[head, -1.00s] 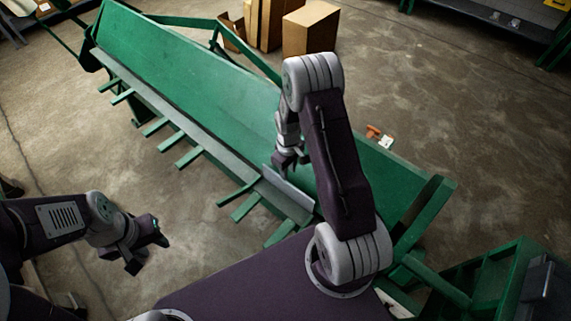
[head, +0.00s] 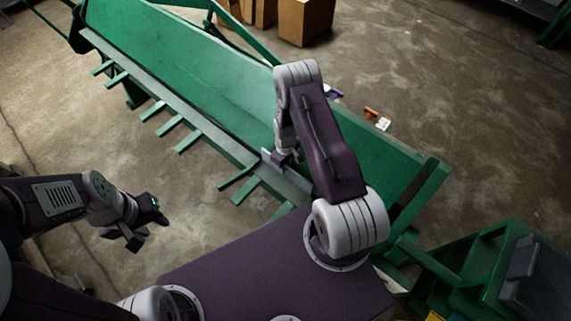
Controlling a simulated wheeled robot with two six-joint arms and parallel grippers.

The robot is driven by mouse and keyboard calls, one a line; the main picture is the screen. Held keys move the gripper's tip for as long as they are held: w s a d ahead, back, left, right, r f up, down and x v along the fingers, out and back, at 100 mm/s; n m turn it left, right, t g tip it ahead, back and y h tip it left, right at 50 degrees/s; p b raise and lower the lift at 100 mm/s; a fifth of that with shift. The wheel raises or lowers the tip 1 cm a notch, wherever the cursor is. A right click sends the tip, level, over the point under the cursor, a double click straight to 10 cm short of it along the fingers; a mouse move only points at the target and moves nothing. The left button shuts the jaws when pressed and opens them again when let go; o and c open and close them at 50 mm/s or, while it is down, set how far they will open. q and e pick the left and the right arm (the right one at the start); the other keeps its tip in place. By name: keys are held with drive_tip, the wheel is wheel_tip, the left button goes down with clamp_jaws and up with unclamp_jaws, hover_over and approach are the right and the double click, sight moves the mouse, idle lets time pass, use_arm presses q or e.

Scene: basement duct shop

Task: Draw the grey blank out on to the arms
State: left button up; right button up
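The grey blank (head: 292,183) is a small flat plate at the near edge of the long green machine (head: 180,65), partly hidden by my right arm. Several green arms (head: 236,178) stick out from the machine's near edge; some are just left of and below the blank. My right gripper (head: 279,158) points down at the blank's far left part and looks close to or touching it. Its fingers are small and partly covered, so I cannot tell whether they hold the blank. My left gripper (head: 146,224) is open and empty, over the floor in front of the machine.
Cardboard boxes (head: 305,22) stand on the floor behind the machine. Small orange and white items (head: 377,118) and a purple item (head: 334,92) lie beyond its back edge. A green cart with a grey bin (head: 533,275) stands at the lower right. Open concrete floor lies to the right.

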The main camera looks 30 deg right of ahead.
drive_tip(key=shift+s+r, duration=0.1)
clamp_jaws()
idle(1.3)
